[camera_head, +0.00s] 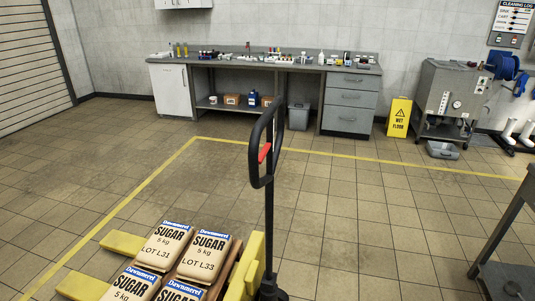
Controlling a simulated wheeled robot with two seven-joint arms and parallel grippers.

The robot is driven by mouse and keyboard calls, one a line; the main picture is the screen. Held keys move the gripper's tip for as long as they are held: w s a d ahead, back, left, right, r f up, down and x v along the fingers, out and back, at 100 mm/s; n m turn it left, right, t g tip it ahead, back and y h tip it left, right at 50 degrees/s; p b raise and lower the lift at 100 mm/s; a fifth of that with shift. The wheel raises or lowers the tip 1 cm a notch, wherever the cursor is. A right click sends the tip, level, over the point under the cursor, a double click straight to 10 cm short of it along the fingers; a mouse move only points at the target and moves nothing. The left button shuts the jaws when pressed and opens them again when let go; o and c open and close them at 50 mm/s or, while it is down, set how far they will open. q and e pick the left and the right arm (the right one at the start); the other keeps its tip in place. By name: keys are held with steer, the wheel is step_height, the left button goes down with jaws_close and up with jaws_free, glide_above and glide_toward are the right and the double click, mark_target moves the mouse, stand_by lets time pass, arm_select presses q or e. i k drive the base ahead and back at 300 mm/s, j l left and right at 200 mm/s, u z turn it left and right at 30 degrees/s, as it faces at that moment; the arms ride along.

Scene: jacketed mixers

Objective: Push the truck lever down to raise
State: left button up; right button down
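The pallet truck stands upright in front of me, with a black loop handle (266,146) on a dark upright shaft (269,220). A small red lever (264,153) sits inside the handle loop. The truck's yellow body (252,268) is at the bottom, and yellow fork ends (122,243) show at the left. Several sugar sacks (205,255) lie over the forks, on a brown surface that is mostly covered. Neither of my grippers shows in the head view.
A grey metal table (505,240) stands at the right edge. A workbench (265,66), a yellow wet floor sign (399,117) and a steel machine (449,98) stand along the back wall. Yellow tape marks the tiled floor. The floor between truck and bench is clear.

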mark_target(266, 146)
steer(key=l, duration=0.7)
steer(key=k+l+u, duration=0.1)
steer(key=l, duration=0.55)
steer(key=k+l+u, duration=0.1)
steer(key=l, duration=0.6)
